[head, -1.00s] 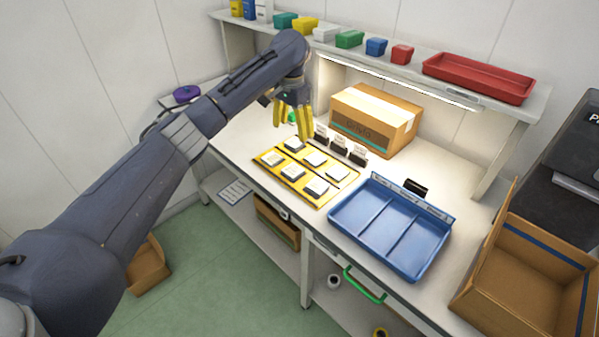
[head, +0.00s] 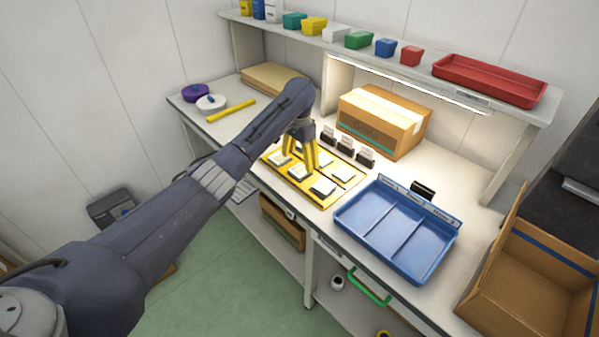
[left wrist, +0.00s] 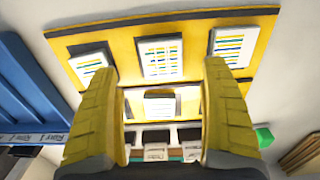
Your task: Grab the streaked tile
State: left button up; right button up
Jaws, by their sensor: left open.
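My left gripper (head: 301,160) is open and empty, pointing down over the yellow board (head: 313,199). The board carries two rows of small pale-topped tiles on dark bases. The front row shows a tile at its left (head: 279,158), one in its middle (head: 299,172) and one at its right (head: 323,187). In the left wrist view, front-row tiles bear coloured lines, including the middle one (left wrist: 160,57). Another lined tile (left wrist: 160,105) appears between my two fingers (left wrist: 165,110). I cannot tell which tile is the streaked one. The gripper hides part of the back row. My right gripper is out of view.
Several small card holders (head: 345,149) stand just behind the board. A blue divided tray (head: 397,228) lies to its right, and a closed carton (head: 383,120) stands behind. An open carton (head: 535,270) is at the far right. A shelf with bins runs overhead.

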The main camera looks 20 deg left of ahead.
aim_at(299, 170)
pick_arm(q)
jog(key=shift+w+a+f, duration=0.1)
jog(key=shift+f, duration=2.5)
jog(key=c, duration=1.3)
jog(key=shift+r, duration=0.1)
jog(key=shift+c, duration=0.2)
